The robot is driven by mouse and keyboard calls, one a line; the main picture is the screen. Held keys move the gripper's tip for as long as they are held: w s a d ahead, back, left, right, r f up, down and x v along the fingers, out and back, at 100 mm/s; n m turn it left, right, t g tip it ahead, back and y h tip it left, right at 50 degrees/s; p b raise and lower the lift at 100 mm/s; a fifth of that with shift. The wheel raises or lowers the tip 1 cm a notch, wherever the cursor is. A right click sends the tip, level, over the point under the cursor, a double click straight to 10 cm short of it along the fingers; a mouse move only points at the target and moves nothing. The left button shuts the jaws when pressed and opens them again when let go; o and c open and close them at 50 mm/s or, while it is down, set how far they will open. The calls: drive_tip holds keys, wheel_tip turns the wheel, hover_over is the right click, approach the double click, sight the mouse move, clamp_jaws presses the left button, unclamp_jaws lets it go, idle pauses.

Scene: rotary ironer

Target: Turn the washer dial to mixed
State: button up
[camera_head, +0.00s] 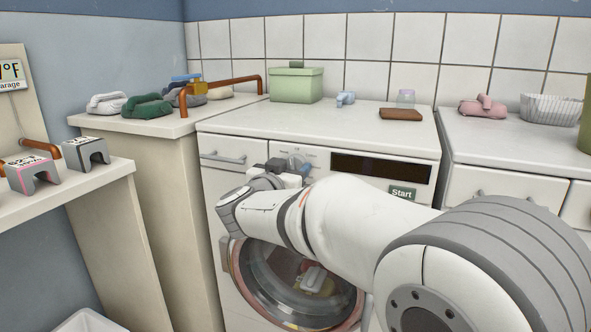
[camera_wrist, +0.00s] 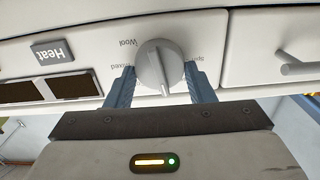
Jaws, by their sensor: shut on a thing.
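The washer dial (camera_wrist: 160,66) is a round grey knob with a raised ridge, on the white front panel of the washer (camera_head: 228,187). In the wrist view, printed words around it include Wool (camera_wrist: 128,43) and a partly covered word ending in "ixed" (camera_wrist: 120,66). The ridge runs nearly up and down in that view; which setting it marks I cannot tell. My gripper (camera_wrist: 160,82) is shut on the dial, with a blue finger on each side of it. In the head view the dial (camera_head: 297,161) is partly hidden behind my wrist.
The round door (camera_head: 290,285) is below. A green box (camera_head: 296,84) stands on top.

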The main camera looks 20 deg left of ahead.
drive_tip(key=shift+r, duration=0.3)
drive_tip(key=o, duration=1)
drive_tip(key=shift+f, duration=0.2)
drive_tip(key=shift+s+a+p, duration=0.15)
drive_tip(key=shift+s+p, duration=0.45)
drive_tip(key=shift+s, duration=1.4)
drive_tip(key=shift+s+a+p, duration=0.15)
drive_tip(key=shift+s+p, duration=0.45)
drive_tip(key=shift+s, duration=1.35)
